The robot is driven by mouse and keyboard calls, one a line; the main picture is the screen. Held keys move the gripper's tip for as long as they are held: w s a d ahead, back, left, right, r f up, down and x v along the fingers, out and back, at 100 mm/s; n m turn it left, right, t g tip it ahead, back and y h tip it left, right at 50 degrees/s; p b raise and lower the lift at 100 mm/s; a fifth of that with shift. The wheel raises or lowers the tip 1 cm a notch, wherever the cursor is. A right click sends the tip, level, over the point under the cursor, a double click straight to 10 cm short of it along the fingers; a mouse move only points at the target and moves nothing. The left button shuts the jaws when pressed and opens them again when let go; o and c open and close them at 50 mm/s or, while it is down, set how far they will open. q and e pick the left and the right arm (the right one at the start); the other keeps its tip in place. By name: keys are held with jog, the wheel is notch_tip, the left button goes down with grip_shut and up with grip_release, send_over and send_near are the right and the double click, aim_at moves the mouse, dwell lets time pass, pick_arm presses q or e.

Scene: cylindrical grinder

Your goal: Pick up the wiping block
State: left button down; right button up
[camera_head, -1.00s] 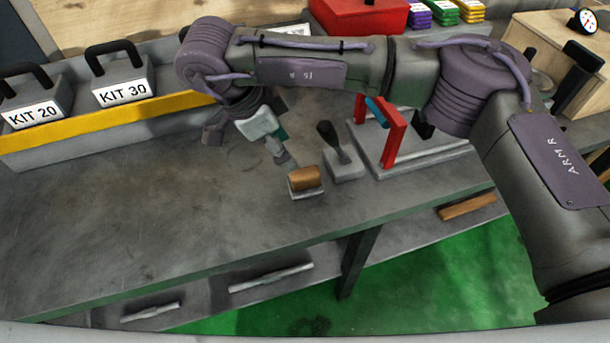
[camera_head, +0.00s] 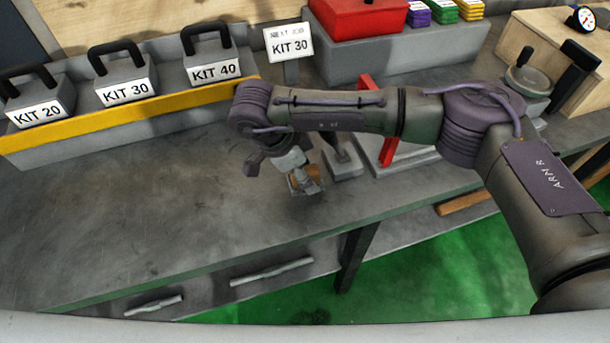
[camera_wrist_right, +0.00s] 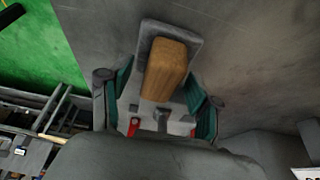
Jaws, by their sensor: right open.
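The wiping block, a brown wooden block (camera_wrist_right: 165,70) on a thin grey base (camera_wrist_right: 186,33), lies on the grey workbench. In the head view, part of the block (camera_head: 313,174) shows behind my right gripper (camera_head: 303,182). In the right wrist view my right gripper (camera_wrist_right: 160,98) is open, with one green-padded finger on each side of the block's near part. I cannot tell whether the fingers touch it. My left gripper is in neither view.
A grey stand with a dark handle (camera_head: 344,158) and a red-framed fixture (camera_head: 390,137) stand close right of the block. Kit weights (camera_head: 126,80) sit behind a yellow ledge at the back left. The bench (camera_head: 130,200) is clear on the left.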

aim_at(317, 171)
grip_shut()
jog(key=shift+r, duration=0.5)
jog(key=r, duration=0.2)
jog(key=r+b, duration=0.1)
jog(key=shift+s+d+r, duration=0.3)
jog(key=shift+d, duration=0.1)
jog(key=s+d+r+b, duration=0.1)
jog(key=s+d+r, duration=0.5)
jog(key=s+d, duration=0.1)
jog(key=shift+s+d+r+b, duration=0.2)
jog(key=shift+d+b, duration=0.1)
jog(key=shift+d, duration=0.05)
